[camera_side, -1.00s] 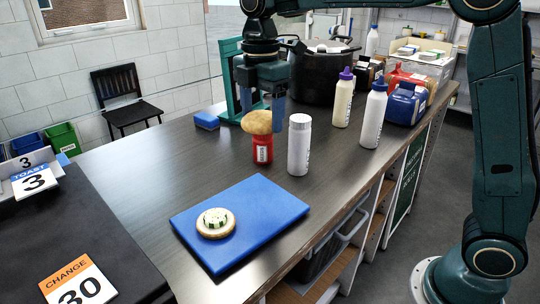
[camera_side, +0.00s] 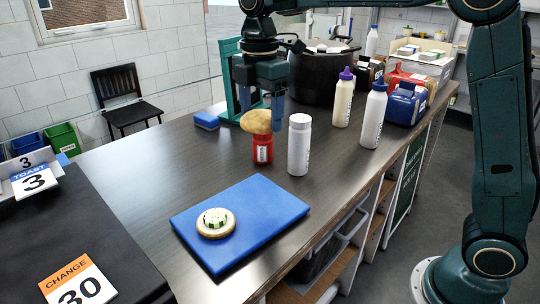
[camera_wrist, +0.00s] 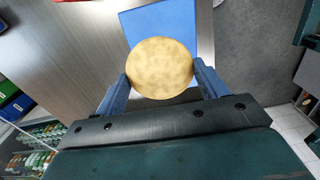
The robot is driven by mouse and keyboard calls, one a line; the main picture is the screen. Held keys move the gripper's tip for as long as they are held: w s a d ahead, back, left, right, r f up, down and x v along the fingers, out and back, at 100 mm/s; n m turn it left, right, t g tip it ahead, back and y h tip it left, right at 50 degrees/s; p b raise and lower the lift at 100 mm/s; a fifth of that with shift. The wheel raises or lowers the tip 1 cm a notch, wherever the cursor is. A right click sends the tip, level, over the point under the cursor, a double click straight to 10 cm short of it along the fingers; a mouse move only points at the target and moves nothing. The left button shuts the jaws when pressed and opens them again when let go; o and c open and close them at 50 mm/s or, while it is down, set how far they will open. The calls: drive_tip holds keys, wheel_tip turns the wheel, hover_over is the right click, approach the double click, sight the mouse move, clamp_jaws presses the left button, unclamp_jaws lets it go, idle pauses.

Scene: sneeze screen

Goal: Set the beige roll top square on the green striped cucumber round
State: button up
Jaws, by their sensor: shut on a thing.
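The beige roll top (camera_side: 257,121) is a pale, mottled dome held between the blue fingers of my gripper (camera_side: 261,112). The wrist view shows the roll top (camera_wrist: 160,68) as a round disc with a finger of my gripper (camera_wrist: 161,84) against each side. In the side view it hangs slightly tilted, overlapping the top of a red jar. The green striped cucumber round (camera_side: 215,217) lies on a beige roll bottom (camera_side: 216,231) on the blue board (camera_side: 270,205), well forward and left of my gripper. In the wrist view the cucumber round is not visible.
The red jar (camera_side: 263,150) and a white bottle (camera_side: 299,146) stand close to the held roll top. A blue sponge (camera_side: 206,121), a black pot (camera_side: 318,78) and two more bottles (camera_side: 342,99) (camera_side: 373,116) are farther back. The counter between jar and board is clear.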

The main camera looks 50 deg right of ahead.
drive_tip(key=n, duration=0.2)
hover_over(215, 216)
wheel_tip(215, 216, down, 10)
drive_tip(key=shift+f, duration=0.2)
drive_tip(key=shift+f, duration=0.15)
drive_tip(key=shift+f, duration=2.25)
drive_tip(key=shift+f, duration=0.6)
drive_tip(key=o, duration=1)
drive_tip(key=shift+o, duration=0.2)
drive_tip(key=shift+r, duration=0.1)
